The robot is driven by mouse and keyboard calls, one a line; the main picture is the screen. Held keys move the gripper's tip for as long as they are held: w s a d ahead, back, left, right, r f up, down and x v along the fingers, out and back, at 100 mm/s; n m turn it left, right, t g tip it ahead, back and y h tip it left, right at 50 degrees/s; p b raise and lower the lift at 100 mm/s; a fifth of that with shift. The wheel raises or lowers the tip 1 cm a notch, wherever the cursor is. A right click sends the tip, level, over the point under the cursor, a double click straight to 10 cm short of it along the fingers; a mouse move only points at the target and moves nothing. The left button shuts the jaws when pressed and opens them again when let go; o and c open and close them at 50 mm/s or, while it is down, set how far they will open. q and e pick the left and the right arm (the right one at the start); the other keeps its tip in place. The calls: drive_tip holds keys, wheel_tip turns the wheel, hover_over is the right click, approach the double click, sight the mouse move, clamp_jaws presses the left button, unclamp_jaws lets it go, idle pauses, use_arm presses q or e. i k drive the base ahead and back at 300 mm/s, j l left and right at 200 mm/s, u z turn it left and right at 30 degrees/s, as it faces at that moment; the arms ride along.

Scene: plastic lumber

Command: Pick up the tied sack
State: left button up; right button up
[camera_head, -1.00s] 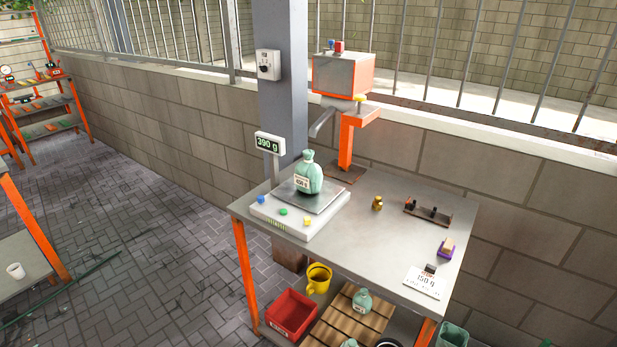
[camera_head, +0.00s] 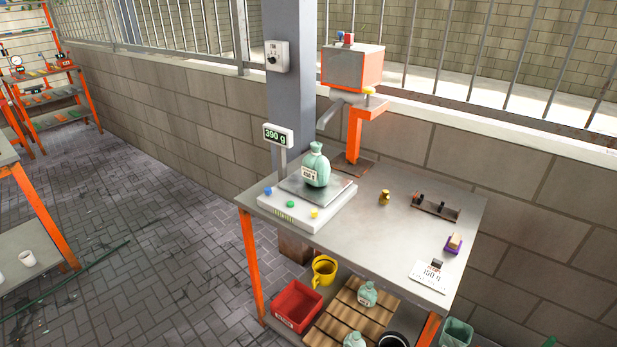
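A green tied sack (camera_head: 316,168) with a white label stands upright on the plate of a white scale (camera_head: 290,207) on the table (camera_head: 385,240). The scale's display (camera_head: 278,135) reads 390 g. Another green sack (camera_head: 367,294) sits on the wooden slats (camera_head: 340,322) below the table, and a further green sack (camera_head: 354,340) shows at the bottom edge, partly cut off. Neither of my grippers is in view.
An orange and grey hopper machine (camera_head: 352,67) stands at the table's back by a grey post. A card (camera_head: 431,276), a brass weight (camera_head: 384,198) and a small rack (camera_head: 436,208) lie on the table. A red crate (camera_head: 297,304) and a yellow mug (camera_head: 324,270) are below.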

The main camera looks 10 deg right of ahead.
sight(315, 168)
drive_tip(key=i+j, duration=0.25)
drive_tip(key=i+j+z, duration=0.4)
drive_tip(key=j, duration=0.15)
drive_tip(key=j+z, duration=0.15)
drive_tip(key=j, duration=0.1)
